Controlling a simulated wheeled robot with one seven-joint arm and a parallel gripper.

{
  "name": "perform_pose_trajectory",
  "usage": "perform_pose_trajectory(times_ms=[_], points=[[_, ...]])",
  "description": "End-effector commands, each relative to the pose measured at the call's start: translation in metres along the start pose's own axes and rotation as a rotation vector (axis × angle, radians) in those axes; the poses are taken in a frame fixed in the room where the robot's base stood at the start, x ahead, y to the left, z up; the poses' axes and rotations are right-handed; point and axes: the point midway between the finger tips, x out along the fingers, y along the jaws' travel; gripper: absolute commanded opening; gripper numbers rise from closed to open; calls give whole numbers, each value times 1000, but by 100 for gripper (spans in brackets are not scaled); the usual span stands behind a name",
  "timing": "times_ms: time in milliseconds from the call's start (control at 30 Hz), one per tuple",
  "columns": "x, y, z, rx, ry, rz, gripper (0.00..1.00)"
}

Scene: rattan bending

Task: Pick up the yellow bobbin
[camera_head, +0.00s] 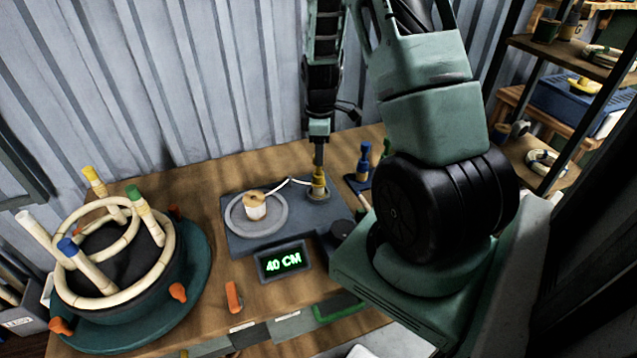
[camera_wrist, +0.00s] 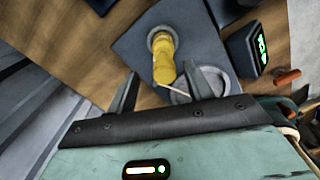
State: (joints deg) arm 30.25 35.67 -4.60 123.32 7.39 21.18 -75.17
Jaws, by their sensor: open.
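The yellow bobbin (camera_head: 318,181) stands on a round seat at the right end of a dark grey plate (camera_head: 236,242) on the wooden bench. A thin pale strand runs left from it toward a cream spool (camera_head: 255,209) on a grey disc. In the wrist view the yellow bobbin (camera_wrist: 163,62) appears just beyond my fingers. My gripper (camera_wrist: 160,70) is open and empty, one finger to each side of the bobbin in that picture. In the head view my gripper (camera_head: 319,150) points down right above the bobbin, and whether it touches is unclear.
A blue-topped bobbin (camera_head: 364,160) stands close to the right. A display (camera_head: 283,261) reads 40 CM at the plate's front, near an orange piece (camera_head: 234,297). A round teal form (camera_head: 190,262) with rattan rings and several pegs fills the bench's left.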

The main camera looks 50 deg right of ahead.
Motion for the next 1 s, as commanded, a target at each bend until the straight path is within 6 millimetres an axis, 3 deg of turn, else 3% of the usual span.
perform_pose_trajectory(times_ms=[400,700,767,900,1000], points=[[45,-6,-4,0,-1,-4,51],[49,-5,-4,-1,0,-1,51],[49,-5,-4,-1,0,-1,40],[49,-5,-4,-1,0,-1,1],[49,-5,-4,0,0,-1,0]])
